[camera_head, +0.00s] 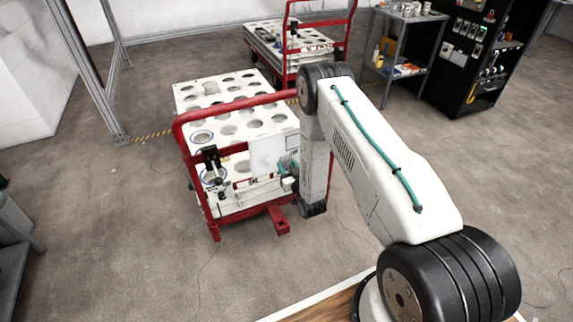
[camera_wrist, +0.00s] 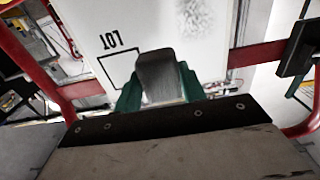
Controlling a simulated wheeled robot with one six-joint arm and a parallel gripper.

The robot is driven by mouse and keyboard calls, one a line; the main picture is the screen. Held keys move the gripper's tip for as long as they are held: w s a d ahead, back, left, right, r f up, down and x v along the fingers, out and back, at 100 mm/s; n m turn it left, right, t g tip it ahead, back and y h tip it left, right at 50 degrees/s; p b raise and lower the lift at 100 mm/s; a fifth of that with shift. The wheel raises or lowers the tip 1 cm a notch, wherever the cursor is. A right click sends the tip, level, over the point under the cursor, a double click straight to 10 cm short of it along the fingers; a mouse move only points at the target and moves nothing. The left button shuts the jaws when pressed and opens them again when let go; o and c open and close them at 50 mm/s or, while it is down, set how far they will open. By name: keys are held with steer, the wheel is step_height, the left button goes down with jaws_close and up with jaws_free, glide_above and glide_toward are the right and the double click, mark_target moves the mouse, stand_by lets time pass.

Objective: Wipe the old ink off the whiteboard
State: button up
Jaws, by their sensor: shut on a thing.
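The whiteboard (camera_head: 267,152) is a white panel on the near side of the red-framed cart. In the wrist view the whiteboard (camera_wrist: 122,25) appears upside down, with printed "LOT" letters and a black outlined box. A grey smudge of ink (camera_wrist: 196,14) shows on it at the upper right of the wrist view. My gripper (camera_wrist: 160,90) has green fingers shut on a dark grey eraser (camera_wrist: 158,66). The eraser is in front of the board and overlaps the outlined box. I cannot tell whether it touches. In the head view my gripper (camera_head: 287,176) is at the board's lower right, partly hidden by my arm.
The cart (camera_head: 182,130) has red rails and a white top with round holes. A black clamp-like fixture (camera_head: 211,160) stands left of the board. A second cart (camera_head: 262,50), a grey shelf (camera_head: 392,60) and a black tool cabinet (camera_head: 450,85) stand behind. Floor around the cart is mostly clear.

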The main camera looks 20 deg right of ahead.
steer(key=shift+s, duration=1.5)
steer(key=shift+a+f, duration=0.1)
steer(key=shift+a, duration=0.25)
glide_toward(258, 165)
steer(key=shift+w, duration=2.25)
steer(key=shift+w, duration=1)
